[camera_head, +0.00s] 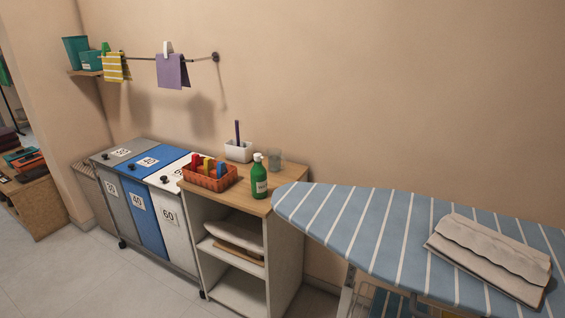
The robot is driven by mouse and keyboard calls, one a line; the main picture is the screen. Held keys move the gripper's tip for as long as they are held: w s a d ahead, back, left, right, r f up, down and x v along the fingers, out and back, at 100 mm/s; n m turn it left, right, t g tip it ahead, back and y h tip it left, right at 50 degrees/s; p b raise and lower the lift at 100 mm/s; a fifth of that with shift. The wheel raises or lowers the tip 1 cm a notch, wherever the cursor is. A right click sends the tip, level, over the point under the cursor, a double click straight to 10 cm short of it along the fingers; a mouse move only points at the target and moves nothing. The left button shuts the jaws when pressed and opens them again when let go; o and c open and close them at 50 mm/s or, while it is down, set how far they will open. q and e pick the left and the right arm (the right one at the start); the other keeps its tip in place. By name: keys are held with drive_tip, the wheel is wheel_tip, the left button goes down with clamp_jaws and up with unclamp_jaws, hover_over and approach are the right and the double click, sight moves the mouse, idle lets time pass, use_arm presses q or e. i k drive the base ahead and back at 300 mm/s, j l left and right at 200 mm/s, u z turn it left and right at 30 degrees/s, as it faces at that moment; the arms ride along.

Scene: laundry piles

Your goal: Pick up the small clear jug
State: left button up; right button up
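A small clear jug (275,160) stands upright on the wooden top of the shelf cabinet (288,189), near the wall. It is small and see-through in the picture, so its handle and spout cannot be made out. A green bottle with a white cap (259,178) stands in front of it and to its left. Neither of my grippers shows in the head view.
A red basket (209,179) and a white holder (239,151) share the cabinet top. The striped ironing board (345,219) with folded cloth (490,252) stands close on the right. Lidded sorting bins (150,205) adjoin on the left. Floor (70,272) is clear in front.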

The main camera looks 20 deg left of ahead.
sight(278, 162)
drive_tip(key=i+j+z, duration=0.15)
drive_tip(key=z, duration=0.25)
drive_tip(key=i+j+z, duration=0.1)
drive_tip(key=j+z, duration=0.3)
drive_tip(key=i+j+z, duration=0.15)
drive_tip(key=j, duration=0.25)
drive_tip(key=i+j+z, duration=0.15)
drive_tip(key=j, duration=0.25)
drive_tip(key=i+j, duration=0.1)
drive_tip(key=j, duration=0.5)
drive_tip(key=i+j+z, duration=0.1)
drive_tip(key=j, duration=0.5)
drive_tip(key=i+j, duration=0.15)
drive_tip(key=j, duration=0.45)
drive_tip(key=k+z, duration=0.1)
drive_tip(key=k, duration=0.25)
drive_tip(key=k+l, duration=0.3)
drive_tip(key=i+j+u, duration=0.2)
drive_tip(key=i+j+z, duration=0.15)
drive_tip(key=i+j, duration=0.15)
drive_tip(key=i, duration=0.2)
